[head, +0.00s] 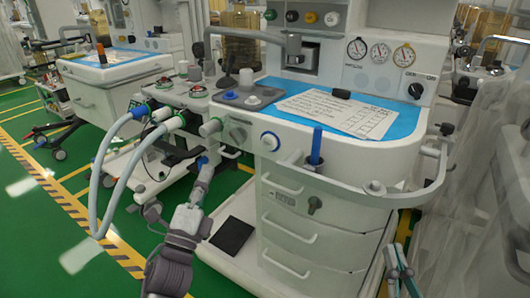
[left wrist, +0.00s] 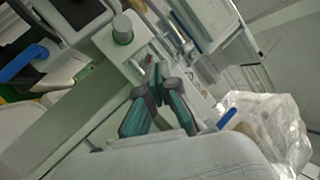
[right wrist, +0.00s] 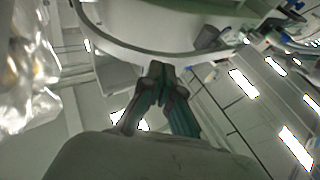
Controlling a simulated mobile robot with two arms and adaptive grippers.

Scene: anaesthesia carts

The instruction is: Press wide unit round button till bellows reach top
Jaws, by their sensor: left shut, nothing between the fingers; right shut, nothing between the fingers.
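The wide unit is the white cart (head: 330,190) with a blue worktop in the middle of the head view. A clear amber bellows chamber (head: 238,48) stands behind the worktop; the bellows' height inside is unclear. My left gripper (head: 203,182) is low in front of the cart, below and left of the button and apart from it. Its shut, empty fingers show in the left wrist view (left wrist: 157,75). My right gripper (head: 395,250) is shut and empty, right of the drawers.
A curved rail (head: 390,198) runs around the cart's front right corner. A blue pen-like item (head: 316,145) stands at the front edge. Pale hoses (head: 105,160) loop left of the cart. A green-ringed knob (head: 210,127) projects left of the button. Green floor is open at left.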

